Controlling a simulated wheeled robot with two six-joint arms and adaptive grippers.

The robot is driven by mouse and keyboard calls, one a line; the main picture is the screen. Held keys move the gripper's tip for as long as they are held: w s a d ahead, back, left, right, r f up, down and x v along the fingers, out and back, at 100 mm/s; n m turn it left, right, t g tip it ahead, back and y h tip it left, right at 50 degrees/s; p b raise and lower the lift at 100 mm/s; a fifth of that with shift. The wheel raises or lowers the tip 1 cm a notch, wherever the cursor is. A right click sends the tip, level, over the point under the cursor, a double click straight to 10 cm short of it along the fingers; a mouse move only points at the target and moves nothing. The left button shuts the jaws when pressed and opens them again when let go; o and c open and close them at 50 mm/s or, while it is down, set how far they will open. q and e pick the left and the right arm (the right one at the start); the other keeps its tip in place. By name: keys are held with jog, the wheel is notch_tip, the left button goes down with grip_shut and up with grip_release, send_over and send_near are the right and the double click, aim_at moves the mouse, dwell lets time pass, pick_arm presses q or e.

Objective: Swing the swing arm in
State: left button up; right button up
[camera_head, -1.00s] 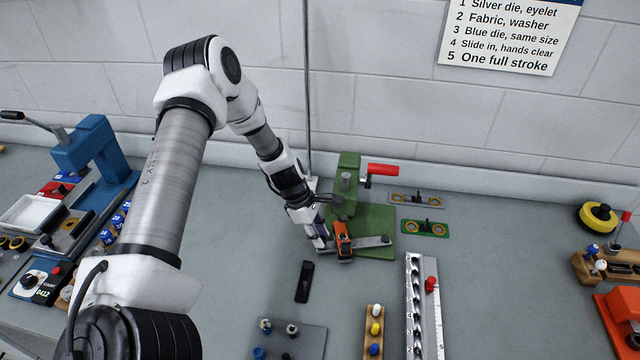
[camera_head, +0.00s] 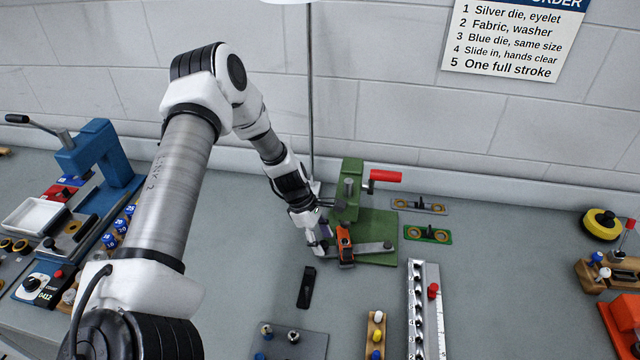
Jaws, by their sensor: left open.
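The green press (camera_head: 350,190) with a red-handled crank stands on a green base plate (camera_head: 380,225) near the wall. A grey flat swing arm (camera_head: 372,248) with a dark knob at its right end (camera_head: 388,244) lies across the front of the base. An orange and black block (camera_head: 345,244) sits at its left end. My left gripper (camera_head: 322,238) is at the left side of the press, pointing down beside the orange block; it is open. The fingertips are small and partly hidden, and I cannot tell whether they touch anything. My right gripper is not in view.
A black strap-like piece (camera_head: 306,287) lies in front of the press. A grey scale rail (camera_head: 425,310) and a wooden peg holder (camera_head: 376,335) stand at the front. Two small plates (camera_head: 427,234) lie right of the press. A blue press (camera_head: 98,160) stands far left.

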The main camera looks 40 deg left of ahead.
pick_arm(q)
jog(key=v, duration=1.2)
